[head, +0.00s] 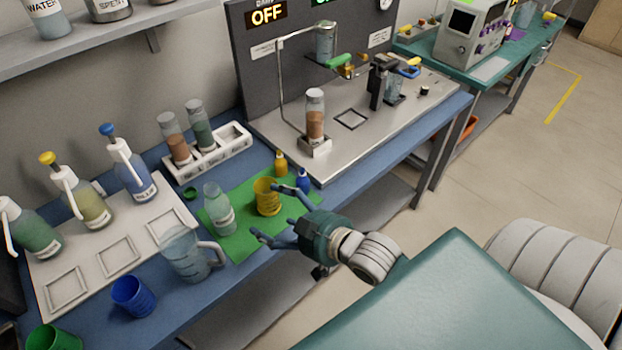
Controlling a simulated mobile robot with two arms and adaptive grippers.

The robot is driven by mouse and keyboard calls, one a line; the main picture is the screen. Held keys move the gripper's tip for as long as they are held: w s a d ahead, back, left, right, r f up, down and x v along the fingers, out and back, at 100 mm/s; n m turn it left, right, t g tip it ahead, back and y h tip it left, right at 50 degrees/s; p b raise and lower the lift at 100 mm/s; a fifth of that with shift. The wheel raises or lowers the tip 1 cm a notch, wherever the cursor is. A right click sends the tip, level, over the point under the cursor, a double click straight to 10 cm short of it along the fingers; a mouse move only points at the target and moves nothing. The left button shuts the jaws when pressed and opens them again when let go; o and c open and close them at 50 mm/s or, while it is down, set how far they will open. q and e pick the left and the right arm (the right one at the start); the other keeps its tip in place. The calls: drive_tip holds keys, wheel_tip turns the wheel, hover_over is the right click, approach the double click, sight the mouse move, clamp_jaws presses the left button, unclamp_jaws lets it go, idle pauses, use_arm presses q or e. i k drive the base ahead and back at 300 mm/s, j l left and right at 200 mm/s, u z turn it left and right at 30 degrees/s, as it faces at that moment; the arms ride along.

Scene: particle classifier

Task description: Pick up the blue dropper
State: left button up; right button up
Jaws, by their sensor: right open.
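The blue dropper (303,180) is a small dark blue bottle standing upright at the right edge of the green mat (245,236). My right gripper (264,212) comes in from the right, low in front of the mat. Its fingers are spread wide and empty, pointing left over the mat. The blue dropper appears just beyond the upper finger, outside the gap between the fingers. Whether that finger touches it is not clear. My left gripper is not in view.
A yellow dropper (281,165) stands behind the blue one. A metal station (392,122) lies behind right.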

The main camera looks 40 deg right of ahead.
sight(302, 181)
drive_tip(key=z, duration=1)
